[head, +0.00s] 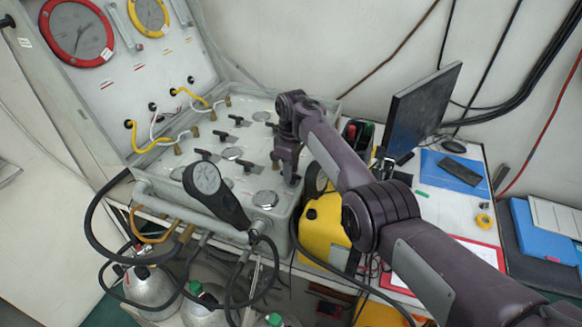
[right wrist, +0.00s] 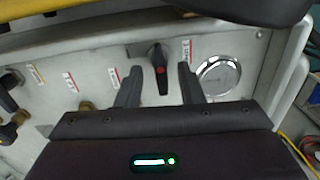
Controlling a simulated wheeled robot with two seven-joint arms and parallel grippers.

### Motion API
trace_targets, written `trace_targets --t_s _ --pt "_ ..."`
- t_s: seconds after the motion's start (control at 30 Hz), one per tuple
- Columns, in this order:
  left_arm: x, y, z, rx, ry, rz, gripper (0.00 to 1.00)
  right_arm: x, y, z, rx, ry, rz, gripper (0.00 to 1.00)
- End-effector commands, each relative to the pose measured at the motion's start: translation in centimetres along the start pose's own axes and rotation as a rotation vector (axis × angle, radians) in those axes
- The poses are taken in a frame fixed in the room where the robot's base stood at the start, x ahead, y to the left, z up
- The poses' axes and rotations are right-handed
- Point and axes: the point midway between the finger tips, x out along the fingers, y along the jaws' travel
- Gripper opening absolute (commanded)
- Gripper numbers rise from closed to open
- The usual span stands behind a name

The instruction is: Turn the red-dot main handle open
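The red-dot main handle (right wrist: 161,72) is a black lever with a red dot at its middle. It lies lengthwise, pointing up and down in the right wrist view, on the grey panel (right wrist: 107,50). My right gripper (right wrist: 159,75) is open, with one finger on each side of the handle and a visible gap at both sides. In the head view my right gripper (head: 287,171) points down over the right part of the panel and hides this handle. My left gripper is not in view.
Several other black handles (head: 221,136) and round chrome caps sit on the panel. A chrome disc (right wrist: 218,75) is close right of the right finger. A black gauge (head: 207,180) stands at the panel's front. A yellow case (head: 322,232) and monitor (head: 422,110) are to the right.

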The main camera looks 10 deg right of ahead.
Motion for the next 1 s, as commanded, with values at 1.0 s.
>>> trace_targets --t_s 1.0 --pt "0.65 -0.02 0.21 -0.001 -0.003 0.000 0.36 0.04 -0.07 -0.06 -0.227 -0.011 0.000 0.00"
